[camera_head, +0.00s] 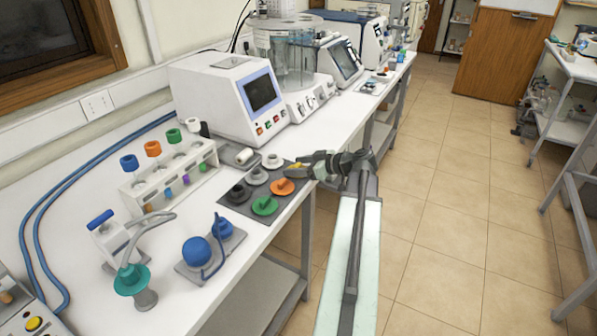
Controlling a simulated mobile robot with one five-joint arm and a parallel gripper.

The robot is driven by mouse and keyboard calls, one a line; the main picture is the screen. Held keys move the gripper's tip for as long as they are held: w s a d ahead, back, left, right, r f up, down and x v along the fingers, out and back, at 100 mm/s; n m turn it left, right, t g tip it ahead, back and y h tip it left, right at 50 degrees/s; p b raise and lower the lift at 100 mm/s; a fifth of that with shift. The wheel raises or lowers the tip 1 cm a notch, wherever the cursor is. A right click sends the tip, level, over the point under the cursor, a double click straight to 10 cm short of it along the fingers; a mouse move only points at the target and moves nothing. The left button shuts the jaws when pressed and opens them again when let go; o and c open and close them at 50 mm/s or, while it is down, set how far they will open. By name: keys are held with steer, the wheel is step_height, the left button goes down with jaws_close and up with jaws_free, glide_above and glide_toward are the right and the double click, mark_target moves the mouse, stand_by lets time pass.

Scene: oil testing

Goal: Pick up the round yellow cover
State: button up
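A grey mat (228,207) on the bench holds several round covers with knobs. A small yellow part (294,173), which looks like the round yellow cover, shows at the mat's right edge, mostly hidden by my gripper. My gripper (301,169) comes in from the right, low over the mat's right edge, with its tip at the yellow part. I cannot tell whether its fingers are open or shut, or whether they touch the cover.
An orange cover (283,187) and a green cover (264,206) lie close by, with black (238,194), grey (257,176) and white (272,161) covers behind. A tube rack (170,179) and a screen instrument (225,100) stand further left and back. Bare floor lies right.

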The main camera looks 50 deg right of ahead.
jaws_close()
steer(key=shift+r, duration=0.1)
